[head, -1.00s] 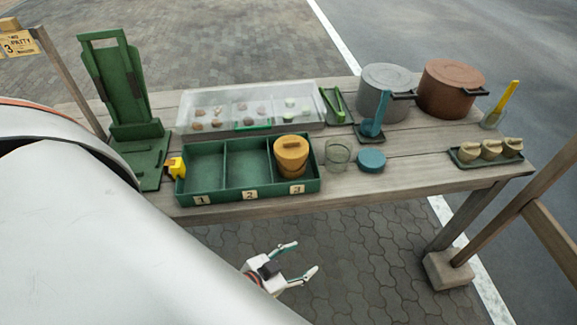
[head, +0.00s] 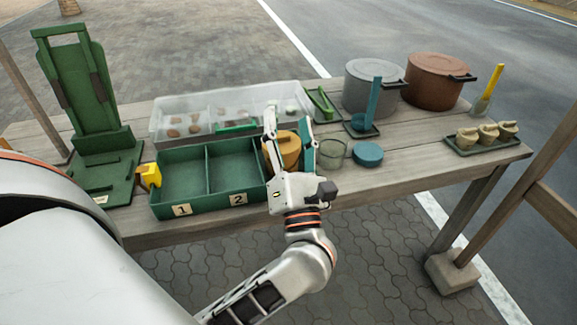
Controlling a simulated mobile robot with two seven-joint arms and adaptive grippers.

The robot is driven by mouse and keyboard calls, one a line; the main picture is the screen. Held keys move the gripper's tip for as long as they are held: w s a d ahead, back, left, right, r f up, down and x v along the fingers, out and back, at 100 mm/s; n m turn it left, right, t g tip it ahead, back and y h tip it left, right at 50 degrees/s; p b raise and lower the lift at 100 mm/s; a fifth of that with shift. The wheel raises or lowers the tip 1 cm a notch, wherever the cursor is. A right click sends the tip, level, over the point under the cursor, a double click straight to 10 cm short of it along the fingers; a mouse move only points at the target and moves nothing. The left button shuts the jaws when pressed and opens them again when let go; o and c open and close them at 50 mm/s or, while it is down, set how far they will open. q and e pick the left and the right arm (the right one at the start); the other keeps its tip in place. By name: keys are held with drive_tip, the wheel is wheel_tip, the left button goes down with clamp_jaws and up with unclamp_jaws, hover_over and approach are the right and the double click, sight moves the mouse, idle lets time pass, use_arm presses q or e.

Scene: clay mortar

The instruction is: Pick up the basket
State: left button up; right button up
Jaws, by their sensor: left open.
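The likely basket is a round orange-yellow container (head: 289,146) with a handle on top, in the right compartment of the green divided tray (head: 178,207). My left gripper (head: 289,115) is open, pointing away from me over that compartment. One finger shows on each side of the container in the picture. I cannot tell whether the fingers touch it. The gripper's palm hides its lower front and the tray's third label. My right gripper is not in view.
A clear box (head: 170,106) lies behind the tray. Grey (head: 368,88) and brown (head: 435,82) pots stand at the back right. A tall green stand (head: 85,90) is at left.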

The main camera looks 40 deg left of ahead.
sight(282, 138)
use_arm(q)
drive_tip(key=w+f+n+g, duration=0.1)
drive_tip(key=f+n, duration=0.1)
drive_tip(key=f, duration=0.1)
drive_tip(key=w+a+f+n+g+h+b, duration=0.1)
drive_tip(key=f+n+g, duration=0.1)
drive_tip(key=f+n, duration=0.1)
drive_tip(key=w+f+n+g+h+b, duration=0.1)
drive_tip(key=f+n+g, duration=0.1)
drive_tip(key=f, duration=0.2)
drive_tip(key=shift+a+n, duration=0.25)
drive_tip(key=shift+n, duration=0.15)
drive_tip(key=shift+w+f, duration=0.15)
drive_tip(key=shift+f, duration=0.05)
drive_tip(key=shift+w+a, duration=0.2)
drive_tip(key=shift+a, duration=0.05)
drive_tip(key=shift+w+a+g+b, duration=0.25)
drive_tip(key=shift+a+g+b, duration=0.05)
drive_tip(key=shift+a, duration=0.1)
drive_tip(key=x, duration=0.5)
drive_tip(key=shift+s+a+f, duration=0.15)
drive_tip(key=shift+a+f, duration=0.05)
drive_tip(key=shift+w+a, duration=0.35)
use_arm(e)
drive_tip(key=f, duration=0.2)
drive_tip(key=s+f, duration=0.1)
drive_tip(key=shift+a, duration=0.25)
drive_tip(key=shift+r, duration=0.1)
